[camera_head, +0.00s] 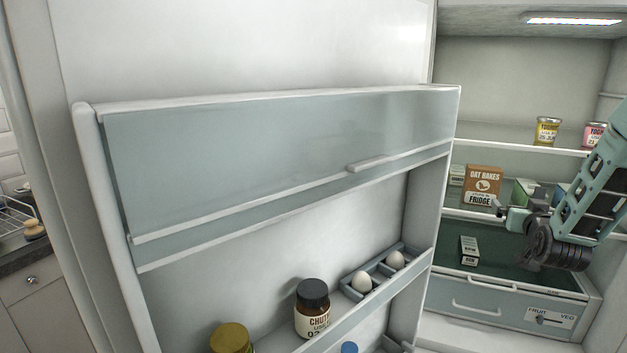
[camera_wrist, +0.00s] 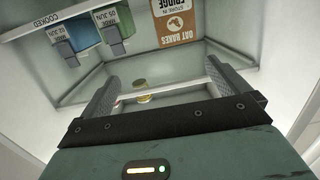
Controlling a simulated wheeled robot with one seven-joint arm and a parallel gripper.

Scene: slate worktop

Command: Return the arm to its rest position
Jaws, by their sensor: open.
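My arm (camera_head: 590,195) reaches in from the right of the head view, into the open fridge. My gripper (camera_head: 502,209) is in front of the middle shelf, above the drawer. In the wrist view its two fingers (camera_wrist: 164,82) stand wide apart, with nothing held between them. An oat bakes box (camera_head: 482,186) stands on the middle shelf behind the gripper, and it shows at the top of the wrist view (camera_wrist: 176,22).
The open fridge door (camera_head: 270,150) fills the left and centre. Its lower rack holds a chutney jar (camera_head: 312,308), a yellow-lidded jar (camera_head: 232,338) and eggs (camera_head: 362,282).

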